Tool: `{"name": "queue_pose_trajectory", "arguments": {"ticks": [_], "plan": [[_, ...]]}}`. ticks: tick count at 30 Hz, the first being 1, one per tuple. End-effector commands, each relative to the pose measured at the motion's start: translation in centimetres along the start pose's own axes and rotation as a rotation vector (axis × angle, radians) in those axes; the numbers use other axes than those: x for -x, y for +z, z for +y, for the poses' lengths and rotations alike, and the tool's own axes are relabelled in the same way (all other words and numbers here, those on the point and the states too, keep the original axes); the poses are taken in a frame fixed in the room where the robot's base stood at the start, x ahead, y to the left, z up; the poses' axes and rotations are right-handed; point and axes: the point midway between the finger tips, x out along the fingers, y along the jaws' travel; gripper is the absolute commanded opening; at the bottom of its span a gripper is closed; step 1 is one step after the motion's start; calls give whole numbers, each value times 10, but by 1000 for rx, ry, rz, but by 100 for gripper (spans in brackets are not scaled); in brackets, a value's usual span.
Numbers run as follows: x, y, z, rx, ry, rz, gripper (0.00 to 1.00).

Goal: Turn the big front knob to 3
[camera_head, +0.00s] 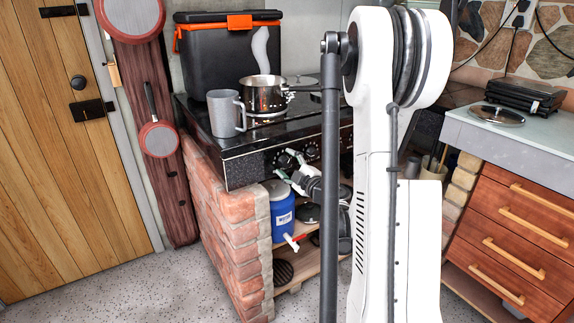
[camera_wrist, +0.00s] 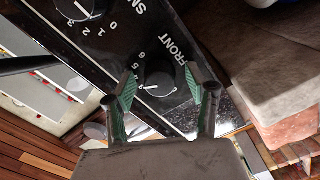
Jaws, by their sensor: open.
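The stove's front panel carries dark round knobs. In the wrist view, a black knob (camera_wrist: 160,83) sits beside the white word FRONT, with the numerals 5 and 6 near it. A short white mark on it points left in the picture; the number it points at is hard to read. My gripper (camera_wrist: 161,76) is open, with one green-padded finger on each side of this knob. I cannot tell whether the fingers touch it.
Another knob (camera_wrist: 80,8) with a numbered dial lies at upper left in the wrist view. A steel pot (camera_head: 264,94) and a grey mug (camera_head: 222,113) stand on the stovetop. A blue container (camera_head: 281,213) sits below, beside the brick wall (camera_head: 232,220).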

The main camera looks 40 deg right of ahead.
Motion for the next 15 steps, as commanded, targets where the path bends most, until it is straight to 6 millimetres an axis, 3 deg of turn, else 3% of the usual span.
{"name": "queue_pose_trajectory", "arguments": {"ticks": [7,15], "plan": [[0,0,0,0,0,0,50],[0,0,0,0,0,0,14]]}}
